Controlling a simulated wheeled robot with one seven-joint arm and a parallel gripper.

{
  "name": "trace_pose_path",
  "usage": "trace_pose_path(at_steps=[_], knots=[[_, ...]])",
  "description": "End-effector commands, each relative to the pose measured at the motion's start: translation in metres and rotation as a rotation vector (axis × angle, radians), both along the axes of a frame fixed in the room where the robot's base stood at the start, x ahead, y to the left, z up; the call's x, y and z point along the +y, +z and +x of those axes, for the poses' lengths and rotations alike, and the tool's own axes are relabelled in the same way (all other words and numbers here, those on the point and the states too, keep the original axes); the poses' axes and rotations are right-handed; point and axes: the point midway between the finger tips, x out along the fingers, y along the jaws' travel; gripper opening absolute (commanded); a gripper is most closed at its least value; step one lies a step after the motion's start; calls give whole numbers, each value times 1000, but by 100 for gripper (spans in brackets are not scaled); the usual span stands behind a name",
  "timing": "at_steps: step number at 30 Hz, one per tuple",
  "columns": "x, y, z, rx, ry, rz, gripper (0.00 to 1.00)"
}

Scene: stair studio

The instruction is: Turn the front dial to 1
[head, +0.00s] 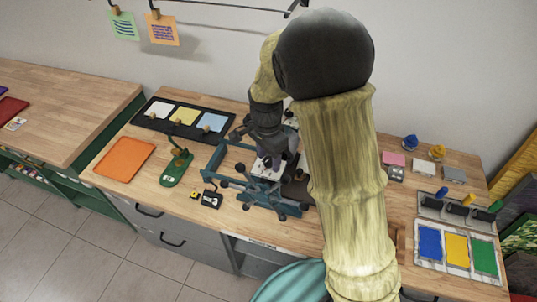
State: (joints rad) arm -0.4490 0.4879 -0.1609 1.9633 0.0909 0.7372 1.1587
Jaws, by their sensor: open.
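A blue frame device (262,194) stands on the wooden workbench near the picture's middle. It has several dark round knobs along its bars and a white plate (268,168) inside it. I cannot tell which knob is the front dial, and no numbers can be read at this size. My gripper (268,160) hangs from the dark wrist, pointing down over the back part of the device. It is open, with nothing seen in it. Whether it touches the device cannot be told. My arm hides the right side of the device.
Left of the device are a green stand (176,168), an orange tray (125,159) and a black rack (184,120) with coloured cards. A small black box (211,198) lies near the front edge. On the right are coloured trays (455,248) and small blocks. A teal round seat (290,284) stands in front.

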Motion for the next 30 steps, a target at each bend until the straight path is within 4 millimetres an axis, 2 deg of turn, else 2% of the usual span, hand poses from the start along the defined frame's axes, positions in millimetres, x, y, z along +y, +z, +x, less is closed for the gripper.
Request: trace_pose_path(at_steps=[7, 14, 23, 30], knots=[[0, -1, 0, 0, -1, 0, 48], [0, -1, 0, 0, -1, 0, 4], [0, 0, 0, 0, 17, 0, 4], [0, 0, 0, -1, 100, 1, 4]])
